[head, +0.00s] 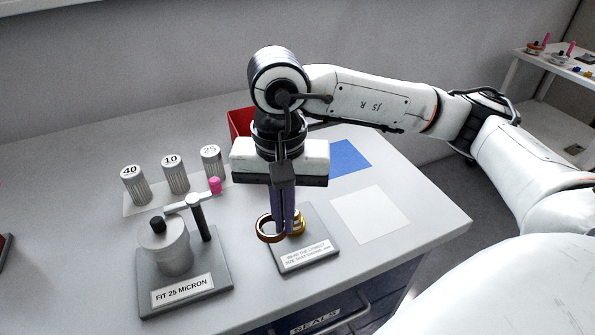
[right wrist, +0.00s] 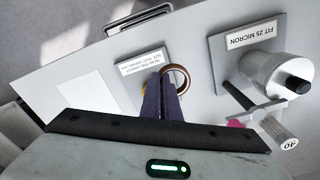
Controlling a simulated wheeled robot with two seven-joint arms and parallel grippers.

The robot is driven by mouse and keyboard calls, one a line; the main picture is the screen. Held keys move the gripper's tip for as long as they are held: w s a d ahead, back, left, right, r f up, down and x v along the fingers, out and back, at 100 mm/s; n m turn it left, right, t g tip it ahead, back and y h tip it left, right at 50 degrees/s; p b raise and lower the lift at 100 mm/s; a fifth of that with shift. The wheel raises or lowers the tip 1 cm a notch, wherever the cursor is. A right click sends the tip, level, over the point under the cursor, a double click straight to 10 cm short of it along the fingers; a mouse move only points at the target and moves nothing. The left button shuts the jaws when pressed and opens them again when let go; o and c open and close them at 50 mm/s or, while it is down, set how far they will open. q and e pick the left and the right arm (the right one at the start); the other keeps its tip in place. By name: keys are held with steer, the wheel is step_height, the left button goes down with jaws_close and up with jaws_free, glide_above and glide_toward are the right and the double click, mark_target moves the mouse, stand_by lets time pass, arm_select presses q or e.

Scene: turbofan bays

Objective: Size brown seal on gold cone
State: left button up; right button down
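My right gripper (head: 284,230) points down over the sizing stand (head: 303,262), with its purple fingers close together. The brown seal (head: 266,236), a ring, is at the fingertips, its rim between them; it also shows in the right wrist view (right wrist: 186,77). The gold cone (head: 299,223) stands on the stand just right of the fingers and is partly hidden by them. The seal looks beside the cone, not around it; I cannot tell whether they touch. My left gripper is not in view.
A grey fixture (head: 185,292) labelled "FIT 25 MICRON" holds a canister and a post with a pink-ended lever. Filters marked 40, 10 and 25 (head: 211,164) stand behind. A red bin (head: 240,122) is at the back. White (head: 370,215) and blue (head: 350,156) mats lie right.

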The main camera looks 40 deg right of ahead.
steer(key=w+d+r+m, duration=0.25)
steer(key=r+m, duration=0.25)
steer(key=m, duration=1.3)
steer(key=shift+m, duration=0.3)
steer(key=shift+s+d+f+b, duration=0.1)
steer(key=shift+d+f+b, duration=0.1)
steer(key=shift+f+b, duration=0.95)
steer(key=shift+s+d+f+b, duration=0.15)
steer(key=shift+f+b, duration=0.25)
steer(key=shift+f, duration=1.4)
steer(key=shift+w, duration=0.1)
steer(key=shift+f+b, duration=0.25)
steer(key=shift+b, duration=0.2)
steer(key=shift+f, duration=0.15)
steer(key=shift+f+b, duration=0.35)
steer(key=shift+b, duration=0.15)
